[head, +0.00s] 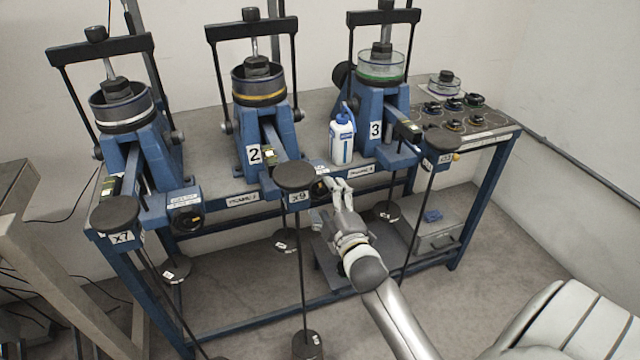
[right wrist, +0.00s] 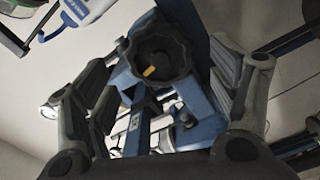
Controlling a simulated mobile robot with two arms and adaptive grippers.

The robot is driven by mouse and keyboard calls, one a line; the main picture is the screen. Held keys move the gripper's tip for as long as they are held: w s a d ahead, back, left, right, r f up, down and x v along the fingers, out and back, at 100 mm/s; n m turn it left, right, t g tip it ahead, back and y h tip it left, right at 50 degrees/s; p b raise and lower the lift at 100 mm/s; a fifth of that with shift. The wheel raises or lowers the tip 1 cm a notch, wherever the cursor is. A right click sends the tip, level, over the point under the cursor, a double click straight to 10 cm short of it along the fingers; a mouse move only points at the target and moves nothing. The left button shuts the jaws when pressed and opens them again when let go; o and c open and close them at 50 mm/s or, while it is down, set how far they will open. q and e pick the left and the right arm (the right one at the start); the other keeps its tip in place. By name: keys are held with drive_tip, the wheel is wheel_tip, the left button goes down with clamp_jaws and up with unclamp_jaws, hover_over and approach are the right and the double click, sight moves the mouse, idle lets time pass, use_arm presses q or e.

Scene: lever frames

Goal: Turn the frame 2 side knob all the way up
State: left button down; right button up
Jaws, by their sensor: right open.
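Frame 2 (head: 262,120) is the blue lever frame in the middle, with a white "2" label and a round pot with a yellow band on top. Its black side knob (head: 319,189) sits low on its right side, partly hidden by my gripper in the head view. In the right wrist view the lobed knob (right wrist: 160,54) faces me with a yellow mark near its lower edge. My right gripper (head: 342,187) is open. In the wrist view its fingers (right wrist: 172,58) stand on either side of the knob, apparently not touching it. My left gripper is not in view.
A white and blue bottle (head: 341,142) stands on the bench between frame 2 and frame 3 (head: 385,115). Another frame (head: 135,145) stands at left. Hanging weights, including x9 (head: 295,176), are close to my right gripper. Several small black knobs lie at the bench's right end.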

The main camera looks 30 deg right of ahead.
drive_tip(key=shift+s+a, duration=0.15)
drive_tip(key=shift+s, duration=0.35)
